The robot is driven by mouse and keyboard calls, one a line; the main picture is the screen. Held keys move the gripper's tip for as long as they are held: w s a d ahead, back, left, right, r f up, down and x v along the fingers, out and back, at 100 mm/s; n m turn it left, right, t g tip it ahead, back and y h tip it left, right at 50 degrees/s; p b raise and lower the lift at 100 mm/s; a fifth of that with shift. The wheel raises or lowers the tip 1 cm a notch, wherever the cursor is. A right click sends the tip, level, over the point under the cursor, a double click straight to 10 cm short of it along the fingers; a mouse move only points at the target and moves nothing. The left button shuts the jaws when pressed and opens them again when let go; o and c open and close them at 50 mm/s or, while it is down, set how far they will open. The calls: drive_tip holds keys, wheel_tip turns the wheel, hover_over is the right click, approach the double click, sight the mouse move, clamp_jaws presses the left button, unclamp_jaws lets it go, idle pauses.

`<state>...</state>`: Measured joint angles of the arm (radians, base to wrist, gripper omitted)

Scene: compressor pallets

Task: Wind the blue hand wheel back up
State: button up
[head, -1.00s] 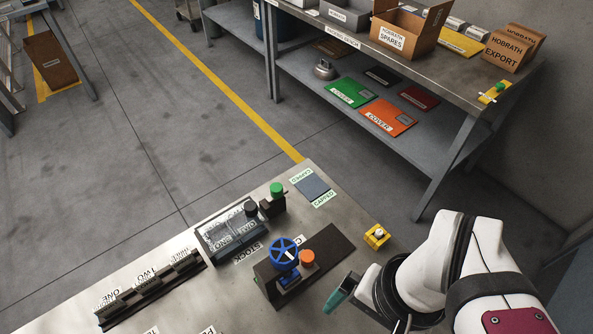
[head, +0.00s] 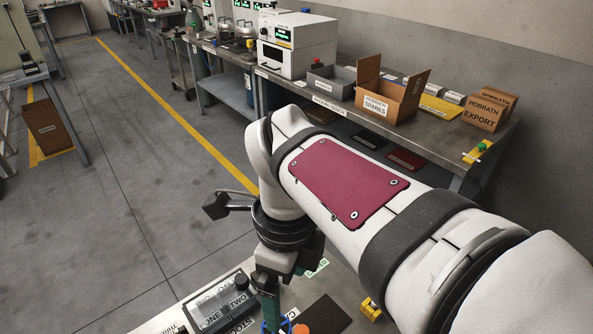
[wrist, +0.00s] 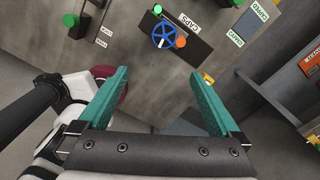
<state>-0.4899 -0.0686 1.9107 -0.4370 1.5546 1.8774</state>
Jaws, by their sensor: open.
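The blue hand wheel (wrist: 164,35) shows in the upper middle of the wrist view, on a dark base plate (wrist: 198,45) on the metal bench. An orange knob (wrist: 181,42) and a green knob (wrist: 157,9) sit close beside it. In the head view only a sliver of the wheel (head: 266,326) shows at the bottom edge, partly hidden by my gripper. My gripper (wrist: 158,85) is open and empty, its two teal fingers spread wide. The wheel lies beyond the fingertips, roughly between their lines and apart from them. My arm covers much of the head view's middle.
A yellow block (head: 371,308) sits to the right on the bench. Behind are a packing bench (head: 448,140) and an open cardboard box (head: 388,103).

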drive_tip(key=f, duration=0.5)
drive_tip(key=a+f+m, duration=0.1)
drive_tip(key=f, duration=0.4)
drive_tip(key=w+a+f+m, duration=0.1)
drive_tip(key=f, duration=0.4)
drive_tip(key=shift+a+f, duration=0.15)
drive_tip(key=shift+a, duration=0.05)
drive_tip(key=c, duration=1.4)
